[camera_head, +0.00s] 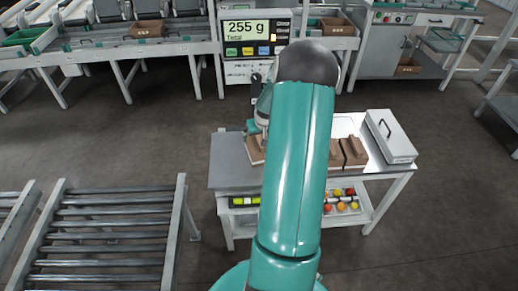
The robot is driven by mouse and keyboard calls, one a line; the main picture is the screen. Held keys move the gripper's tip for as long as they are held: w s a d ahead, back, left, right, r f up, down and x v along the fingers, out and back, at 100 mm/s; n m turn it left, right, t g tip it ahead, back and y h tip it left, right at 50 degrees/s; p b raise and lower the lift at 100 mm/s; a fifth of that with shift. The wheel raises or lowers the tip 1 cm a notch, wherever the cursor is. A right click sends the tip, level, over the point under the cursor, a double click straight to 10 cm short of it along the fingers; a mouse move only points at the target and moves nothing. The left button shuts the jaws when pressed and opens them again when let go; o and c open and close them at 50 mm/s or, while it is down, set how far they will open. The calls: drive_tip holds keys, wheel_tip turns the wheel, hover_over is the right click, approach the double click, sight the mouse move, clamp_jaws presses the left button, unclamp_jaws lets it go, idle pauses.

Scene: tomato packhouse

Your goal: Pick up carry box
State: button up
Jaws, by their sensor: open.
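A teal-and-white gripper (255,130), mine, is partly hidden behind my arm. It is over the left part of the work table (228,177), at or just above a brown box (254,150). I cannot tell whether its fingers touch the box or straddle a handle on it. Two more brown boxes, one at the middle (335,153) and one beside it (354,152), stand right of my arm; they seem to have raised handles. A pale grey case (396,140) with a dark handle on top lies at the table's right end.
The table's lower shelf (364,207) holds red and yellow round items and a dark tray with yellow-green ones. A roller conveyor (110,237) stands at the left. A scale display (254,34) reading 255 g stands behind. Open floor lies right of the table.

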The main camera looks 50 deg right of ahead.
sight(259, 139)
drive_tip(key=shift+x, duration=2.95)
drive_tip(key=shift+a+f, duration=0.1)
drive_tip(key=shift+f, duration=0.2)
drive_tip(key=c, duration=0.9)
drive_tip(key=shift+c, duration=0.8)
drive_tip(key=shift+r, duration=0.15)
